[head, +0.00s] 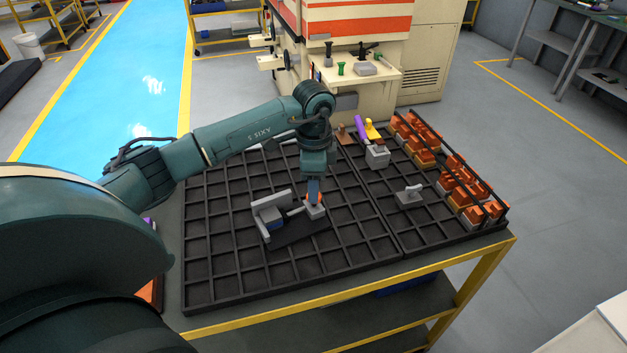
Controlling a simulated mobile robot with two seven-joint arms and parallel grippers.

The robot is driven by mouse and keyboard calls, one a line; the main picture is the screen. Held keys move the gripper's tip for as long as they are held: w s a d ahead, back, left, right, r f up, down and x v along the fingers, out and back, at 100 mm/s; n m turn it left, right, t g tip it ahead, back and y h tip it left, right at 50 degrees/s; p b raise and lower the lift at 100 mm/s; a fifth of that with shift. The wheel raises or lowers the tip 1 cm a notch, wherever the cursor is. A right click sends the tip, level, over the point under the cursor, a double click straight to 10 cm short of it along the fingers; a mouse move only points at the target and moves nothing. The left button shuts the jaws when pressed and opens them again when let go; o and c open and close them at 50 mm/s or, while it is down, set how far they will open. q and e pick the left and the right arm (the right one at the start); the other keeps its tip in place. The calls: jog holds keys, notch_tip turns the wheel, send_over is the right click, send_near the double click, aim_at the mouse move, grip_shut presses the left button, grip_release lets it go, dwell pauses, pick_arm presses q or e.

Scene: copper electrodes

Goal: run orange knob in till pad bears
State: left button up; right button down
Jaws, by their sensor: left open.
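My left arm reaches in from the left, and my left gripper (314,192) points down over the fixture on the black gridded tray (222,270). The orange knob (319,198) shows in small part at the gripper's fingertips, by a grey block (316,211). The gripper is open around or just beside the knob; I cannot tell which. A rod runs between the block and the knob side. The pad's contact is too small to tell. My right gripper is not in view.
Copper-coloured electrodes (463,194) stand in a rack along the tray's right side. A grey holder (377,157) with purple and yellow handles stands behind, and a small grey piece (409,195) lies to the right. A cream machine (352,50) stands beyond the table. The front tray cells are clear.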

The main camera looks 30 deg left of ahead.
pick_arm(q)
jog(key=shift+f, duration=0.1)
jog(key=shift+f+b, duration=0.6)
jog(key=shift+f, duration=0.35)
jog(key=shift+c, duration=0.5)
jog(key=c, duration=0.7)
jog(key=shift+o, duration=0.2)
jog(key=m, duration=0.3)
jog(key=shift+m+b, duration=0.3)
jog(key=m, duration=0.5)
jog(key=shift+b, duration=0.35)
jog(key=o, duration=0.8)
jog(key=shift+c, duration=0.2)
